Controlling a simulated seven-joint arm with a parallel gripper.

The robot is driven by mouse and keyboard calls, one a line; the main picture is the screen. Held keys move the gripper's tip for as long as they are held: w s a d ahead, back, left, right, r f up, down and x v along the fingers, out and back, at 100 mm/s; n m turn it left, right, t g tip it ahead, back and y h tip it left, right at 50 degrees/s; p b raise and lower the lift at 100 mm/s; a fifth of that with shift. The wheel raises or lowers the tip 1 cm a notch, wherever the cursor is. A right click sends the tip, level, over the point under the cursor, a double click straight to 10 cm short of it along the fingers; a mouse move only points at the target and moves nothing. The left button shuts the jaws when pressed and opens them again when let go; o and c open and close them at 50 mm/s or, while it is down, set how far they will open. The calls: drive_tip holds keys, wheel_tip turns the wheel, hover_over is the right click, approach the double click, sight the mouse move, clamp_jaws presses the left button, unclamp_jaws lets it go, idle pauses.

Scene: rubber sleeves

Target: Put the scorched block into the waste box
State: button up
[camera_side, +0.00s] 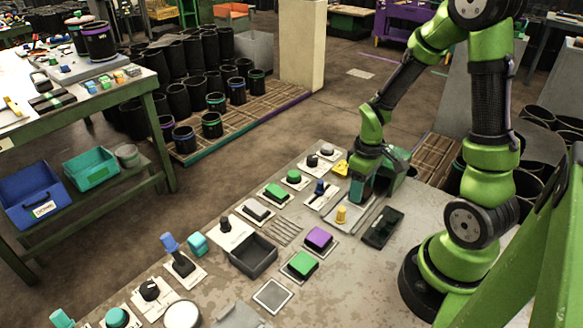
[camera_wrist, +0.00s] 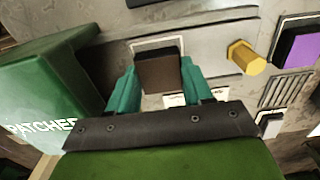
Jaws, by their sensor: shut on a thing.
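My gripper (camera_side: 357,193) is low over a grey plate on the right part of the worktop in the side view. In the wrist view its teal fingers (camera_wrist: 160,88) are shut on a dark brown block (camera_wrist: 160,73), one finger on each side. A pale-edged square shows just beyond the block. The fingers hide the block in the side view, and I cannot tell if it touches the plate. An open dark grey box (camera_side: 252,256) stands left of my gripper, nearer the camera. No waste label is readable on it.
A green box lettered "PATCHED" (camera_wrist: 40,95) is close beside my gripper. A yellow knob (camera_side: 341,215) stands near my fingers, with a purple block (camera_side: 318,238) and a green block (camera_side: 302,264) nearer the camera. A dark tray (camera_side: 383,228) is to the right.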

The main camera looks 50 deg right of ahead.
drive_tip(key=r, duration=0.8)
drive_tip(key=shift+w+a+r, duration=0.15)
drive_tip(key=shift+a+r, duration=0.15)
drive_tip(key=shift+r, duration=0.05)
drive_tip(key=w+a+f+n, duration=0.1)
drive_tip(key=w+a+n, duration=0.3)
drive_tip(key=a+n, duration=0.8)
drive_tip(key=w+a+f+n, duration=0.1)
drive_tip(key=w+a+n, duration=0.4)
drive_tip(key=a, duration=1.2)
drive_tip(key=shift+n, duration=0.5)
drive_tip(key=shift+s+f, duration=0.15)
drive_tip(key=shift+f, duration=1.05)
drive_tip(key=shift+s+f, duration=0.15)
drive_tip(key=shift+f, duration=1)
drive_tip(key=o, duration=1.1)
drive_tip(key=shift+r, duration=0.1)
